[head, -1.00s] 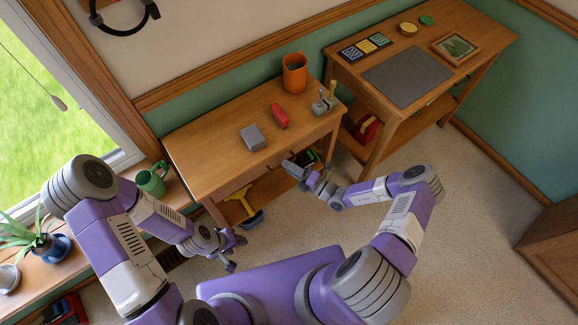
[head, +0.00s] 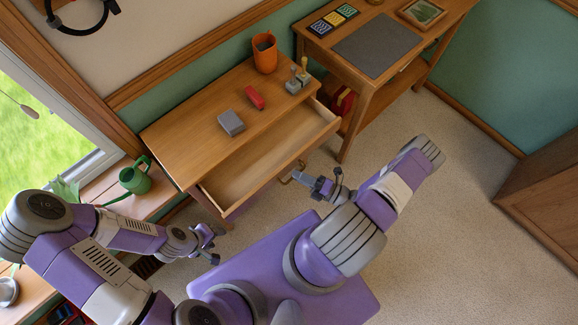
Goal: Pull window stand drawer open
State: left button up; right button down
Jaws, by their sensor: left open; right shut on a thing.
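The wooden window stand (head: 182,134) is beside the window, against the green wall. Its wide drawer (head: 268,162) is pulled out at the front, and the visible inside looks empty. My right gripper (head: 298,177) is at the right part of the drawer front, shut on the brass-coloured drawer handle (head: 286,181). My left gripper (head: 213,243) is open and empty, in front of the drawer's left end and apart from it.
On the stand are an orange cup (head: 265,56), a red object (head: 254,97), a grey block (head: 231,122) and small stamp-like items (head: 296,80). A second desk (head: 330,75) stands right. A green watering can (head: 135,178) is on the sill.

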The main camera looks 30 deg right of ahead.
jog(key=c, duration=1.2)
grip_release()
jog(key=v, duration=0.7)
jog(key=shift+s+d, duration=0.2)
